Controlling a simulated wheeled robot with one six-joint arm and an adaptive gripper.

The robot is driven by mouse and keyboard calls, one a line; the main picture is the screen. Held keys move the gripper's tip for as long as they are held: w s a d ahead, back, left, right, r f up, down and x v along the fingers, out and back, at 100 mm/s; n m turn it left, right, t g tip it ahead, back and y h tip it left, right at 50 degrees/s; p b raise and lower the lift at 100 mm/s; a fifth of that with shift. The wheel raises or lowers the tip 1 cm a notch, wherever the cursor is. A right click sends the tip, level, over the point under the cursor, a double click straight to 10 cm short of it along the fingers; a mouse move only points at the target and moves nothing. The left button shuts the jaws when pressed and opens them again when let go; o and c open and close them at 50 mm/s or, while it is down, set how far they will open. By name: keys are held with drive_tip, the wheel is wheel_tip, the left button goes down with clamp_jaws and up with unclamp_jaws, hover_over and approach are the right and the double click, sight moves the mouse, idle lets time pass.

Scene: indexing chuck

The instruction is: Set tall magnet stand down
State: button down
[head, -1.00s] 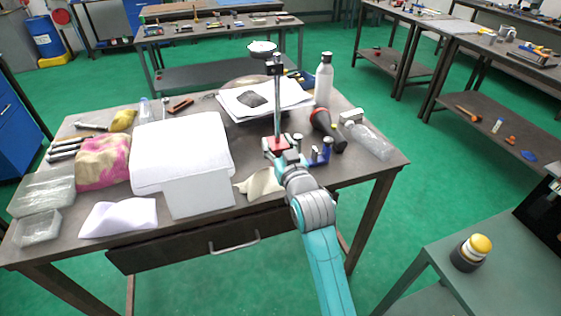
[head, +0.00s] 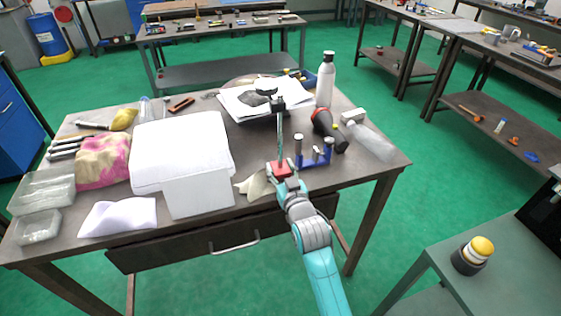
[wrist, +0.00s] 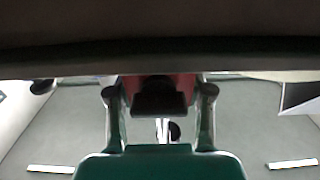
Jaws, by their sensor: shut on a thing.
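The tall magnet stand has a red base (head: 281,168), a thin upright rod (head: 280,132) and a dark clamp and dial at its top. It stands upright near the table's front edge, right of the white box. My gripper (head: 284,179) is shut on the red base from the near side. The red base also shows between my fingers in the wrist view (wrist: 160,80). I cannot tell whether the base touches the table (head: 352,185); its underside is hidden by my gripper.
A blue holder with grey posts (head: 314,157) stands close right of the stand. A beige cloth (head: 255,186) lies close left, beside the white box (head: 197,190). Behind are papers (head: 245,103), a red-and-black tool (head: 326,127), a white bottle (head: 325,80) and a clear bottle (head: 371,141).

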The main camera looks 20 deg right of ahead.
drive_tip(key=shift+f, duration=0.1)
drive_tip(key=shift+f, duration=0.1)
drive_tip(key=shift+c, duration=2.2)
unclamp_jaws()
drive_tip(key=shift+f, duration=0.15)
drive_tip(key=s, duration=1.2)
